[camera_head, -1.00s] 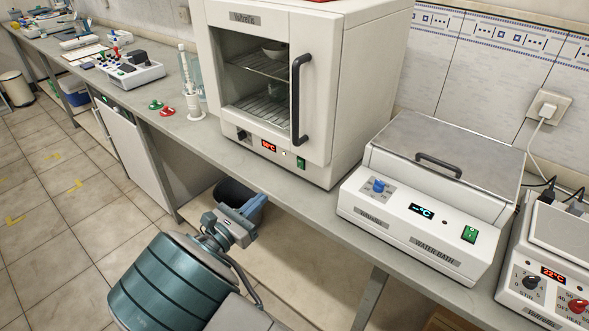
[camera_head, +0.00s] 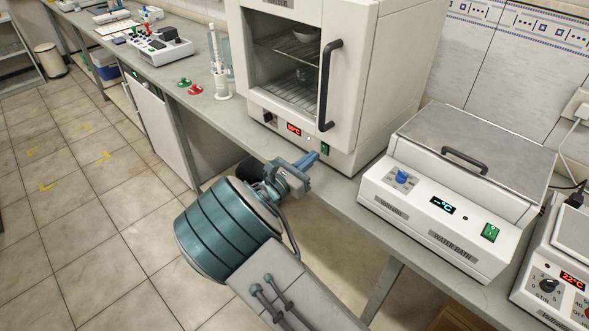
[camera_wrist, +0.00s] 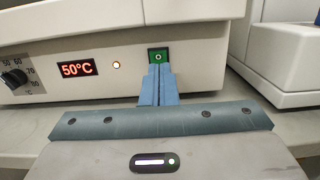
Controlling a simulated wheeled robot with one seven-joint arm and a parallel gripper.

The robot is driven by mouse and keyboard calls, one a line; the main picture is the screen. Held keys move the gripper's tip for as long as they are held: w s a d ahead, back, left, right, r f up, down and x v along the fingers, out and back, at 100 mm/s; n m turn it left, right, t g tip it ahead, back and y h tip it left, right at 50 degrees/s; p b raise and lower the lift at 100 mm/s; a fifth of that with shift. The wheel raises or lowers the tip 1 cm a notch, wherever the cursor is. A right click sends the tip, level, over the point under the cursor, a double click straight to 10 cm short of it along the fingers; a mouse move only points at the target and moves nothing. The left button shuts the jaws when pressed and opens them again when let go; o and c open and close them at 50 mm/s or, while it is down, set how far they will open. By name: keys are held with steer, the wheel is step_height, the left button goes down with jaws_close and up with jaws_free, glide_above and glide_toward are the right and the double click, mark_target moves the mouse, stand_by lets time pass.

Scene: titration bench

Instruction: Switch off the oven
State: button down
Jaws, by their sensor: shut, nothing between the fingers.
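The oven (camera_head: 390,70) is a white cabinet with a glass door and a dark vertical handle, standing on the bench. Its lower front panel has a dark knob, a red display and a green switch (camera_head: 325,149). In the wrist view the display (camera_wrist: 77,69) reads 50°C, a small round light (camera_wrist: 116,65) beside it glows, and the green switch (camera_wrist: 158,55) shows a round mark. My gripper (camera_head: 312,160) is shut and empty, just in front of the panel. In the wrist view its blue fingertips (camera_wrist: 158,70) overlap the switch's lower edge; I cannot tell whether they touch it.
A white water bath (camera_head: 440,204) with its own green switch stands right of the oven, and a stirrer hotplate (camera_head: 552,285) is further right.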

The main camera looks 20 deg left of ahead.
mark_target(324, 146)
steer(key=shift+x, duration=1.4)
steer(key=p, duration=0.1)
steer(key=r+g+p, duration=0.1)
steer(key=p, duration=0.1)
steer(key=shift+w+d+r+y, duration=0.15)
steer(key=shift+w+r+y, duration=0.05)
steer(key=shift+w+y, duration=0.15)
steer(key=shift+f+g, duration=0.1)
steer(key=shift+g, duration=0.4)
steer(key=shift+f, duration=0.15)
steer(key=shift+s, duration=0.1)
steer(key=shift+s, duration=0.3)
steer(key=v, duration=1.3)
steer(key=shift+s+a+r+b, duration=0.25)
steer(key=shift+b, duration=0.1)
